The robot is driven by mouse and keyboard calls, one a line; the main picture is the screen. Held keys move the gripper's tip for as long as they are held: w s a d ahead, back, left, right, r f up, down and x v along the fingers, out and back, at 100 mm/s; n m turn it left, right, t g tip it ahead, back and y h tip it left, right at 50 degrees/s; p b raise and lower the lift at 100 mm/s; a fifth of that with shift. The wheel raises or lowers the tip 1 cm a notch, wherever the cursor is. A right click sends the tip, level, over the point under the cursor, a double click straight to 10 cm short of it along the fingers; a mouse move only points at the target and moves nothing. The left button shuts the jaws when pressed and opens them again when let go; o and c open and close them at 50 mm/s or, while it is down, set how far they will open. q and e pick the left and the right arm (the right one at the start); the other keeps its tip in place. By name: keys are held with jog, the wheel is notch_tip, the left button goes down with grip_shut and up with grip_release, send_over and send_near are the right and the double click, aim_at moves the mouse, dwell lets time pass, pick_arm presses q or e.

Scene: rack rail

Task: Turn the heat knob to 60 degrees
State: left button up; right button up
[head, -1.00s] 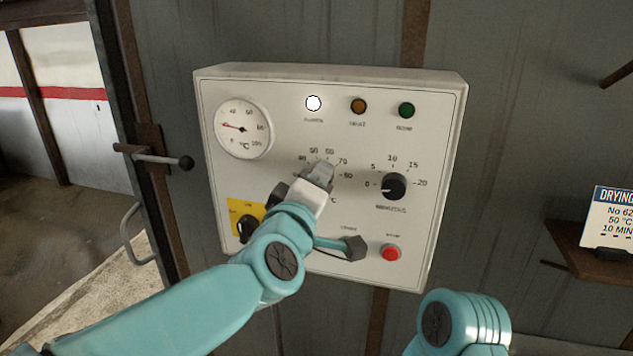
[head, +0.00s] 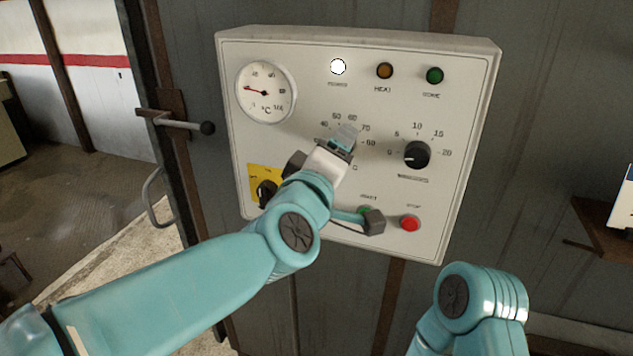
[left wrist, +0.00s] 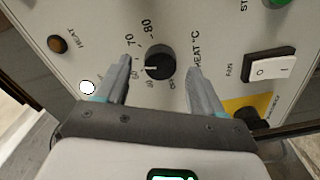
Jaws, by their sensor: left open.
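The heat knob (left wrist: 160,62) is a round black knob with a white pointer line, on a white control panel (head: 310,95). In the left wrist view its pointer aims left, toward one finger; the number there is too small or covered to read, while 70 and 80 are legible above. My left gripper (left wrist: 158,70) is open, one finger on each side of the knob, with gaps visible. In the head view the left gripper (head: 344,137) hides the knob, below its 50, 60 and 70 marks. My right gripper is out of view.
The black minutes knob (head: 417,155) sits to the right, with the red stop button (head: 411,223) below. A dial gauge (head: 266,92) and a yellow switch plate (head: 255,178) are at left. The white power lamp (head: 338,67) is lit. A fan rocker (left wrist: 270,67) is near the right finger.

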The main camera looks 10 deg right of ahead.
pick_arm(q)
jog(key=b+v, duration=0.2)
jog(key=v, duration=1.2)
jog(key=shift+s+a, duration=0.25)
